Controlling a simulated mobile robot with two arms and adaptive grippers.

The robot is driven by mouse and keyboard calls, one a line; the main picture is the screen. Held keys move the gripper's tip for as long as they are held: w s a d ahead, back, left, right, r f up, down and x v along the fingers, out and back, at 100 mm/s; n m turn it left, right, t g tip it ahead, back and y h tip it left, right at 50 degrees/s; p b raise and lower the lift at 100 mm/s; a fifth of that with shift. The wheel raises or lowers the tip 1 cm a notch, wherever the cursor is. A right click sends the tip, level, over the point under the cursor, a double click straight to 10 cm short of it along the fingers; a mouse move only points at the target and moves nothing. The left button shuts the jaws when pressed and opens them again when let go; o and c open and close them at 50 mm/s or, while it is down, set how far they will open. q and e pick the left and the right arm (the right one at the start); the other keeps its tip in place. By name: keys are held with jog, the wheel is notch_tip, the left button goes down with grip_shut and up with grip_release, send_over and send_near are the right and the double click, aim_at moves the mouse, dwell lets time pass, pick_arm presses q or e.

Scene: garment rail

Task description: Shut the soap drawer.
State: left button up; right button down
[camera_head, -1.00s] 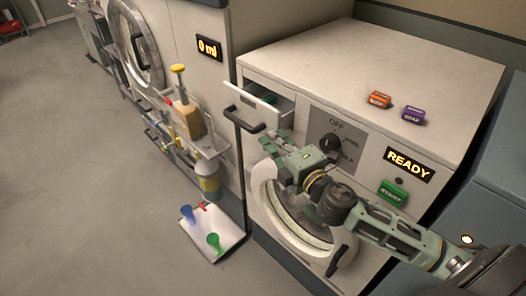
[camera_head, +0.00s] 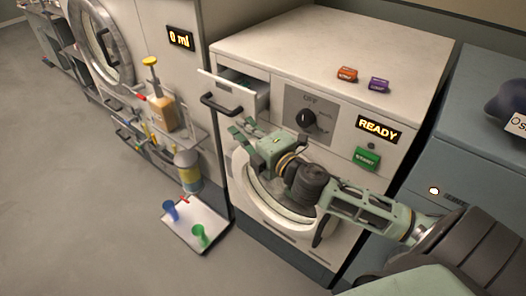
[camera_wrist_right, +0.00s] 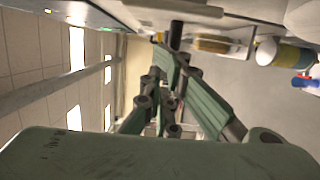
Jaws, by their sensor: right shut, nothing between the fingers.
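The soap drawer (camera_head: 236,98) stands pulled out at the upper left of the washing machine front, with its inside partly visible from above. Its dark bar handle (camera_head: 220,106) sticks out from the front panel. My right gripper (camera_head: 241,130) is shut and empty, just below and to the right of the handle in the head view. I cannot tell whether it touches the drawer. In the right wrist view the green fingers (camera_wrist_right: 170,75) point away from the camera, and a dark bar shows near their tips. My left gripper is out of view.
The washing machine (camera_head: 310,45) has a dial (camera_head: 306,119), a READY display and a green start button (camera_head: 367,158). Orange (camera_head: 347,74) and purple (camera_head: 379,85) blocks lie on top. A rack with a pump bottle (camera_head: 161,110) stands left; a white tray (camera_head: 183,232) with cups lies on the floor.

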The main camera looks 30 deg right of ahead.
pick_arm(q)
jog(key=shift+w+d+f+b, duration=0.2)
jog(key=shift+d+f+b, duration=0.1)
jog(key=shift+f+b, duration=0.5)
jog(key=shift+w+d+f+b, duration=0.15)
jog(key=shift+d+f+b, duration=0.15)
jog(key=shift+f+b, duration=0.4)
pick_arm(e)
jog(key=s+d, duration=0.2)
jog(key=s, duration=0.6)
jog(key=shift+s+d+f, duration=0.25)
jog(key=shift+f, duration=0.2)
jog(key=shift+w, duration=0.1)
